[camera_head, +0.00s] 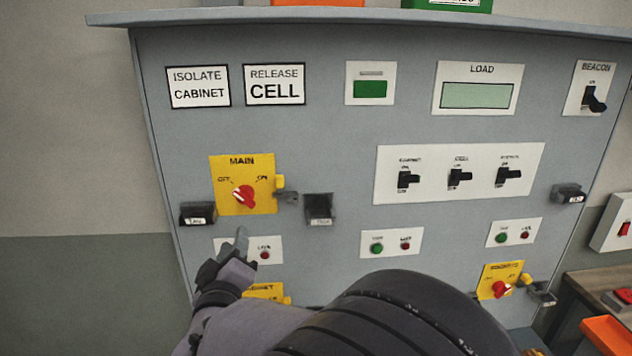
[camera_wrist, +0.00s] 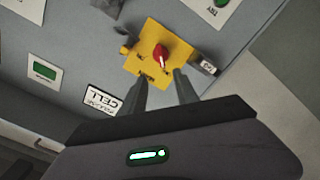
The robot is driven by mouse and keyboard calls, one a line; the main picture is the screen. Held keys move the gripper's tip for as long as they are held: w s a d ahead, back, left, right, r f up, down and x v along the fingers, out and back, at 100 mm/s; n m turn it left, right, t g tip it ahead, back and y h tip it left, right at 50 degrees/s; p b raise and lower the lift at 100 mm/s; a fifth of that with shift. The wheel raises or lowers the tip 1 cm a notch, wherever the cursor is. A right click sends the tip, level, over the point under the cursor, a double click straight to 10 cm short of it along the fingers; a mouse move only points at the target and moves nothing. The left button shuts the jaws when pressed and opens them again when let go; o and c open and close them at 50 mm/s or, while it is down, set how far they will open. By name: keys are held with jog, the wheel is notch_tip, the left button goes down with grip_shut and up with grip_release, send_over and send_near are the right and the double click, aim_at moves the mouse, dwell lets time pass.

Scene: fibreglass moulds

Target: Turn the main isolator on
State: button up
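The main isolator is a yellow plate (camera_head: 228,167) marked MAIN, OFF and ON, with a red rotary knob (camera_head: 243,196), at the left of the grey panel. In the wrist view the knob (camera_wrist: 160,52) lies just beyond and between my fingertips. Its white mark faces toward the fingers there; I cannot tell for certain which label it points at. My gripper (camera_wrist: 160,76) is open, its two fingers apart and empty. In the head view my gripper (camera_head: 240,238) is just below the yellow plate, partly over the small lamp plate. No contact with the knob shows.
A yellow tab with a grey piece (camera_head: 287,197) sticks out right of the main plate. Dark tagged blocks (camera_head: 197,213) (camera_head: 319,207) stand out on both sides. A second yellow isolator (camera_head: 500,287) is at lower right. Three black switches (camera_head: 459,177) are right of centre.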

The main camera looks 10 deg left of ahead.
aim_at(245, 201)
jog(key=p+x, duration=0.2)
jog(key=x, duration=1.4)
jog(key=shift+w, duration=0.2)
grip_shut()
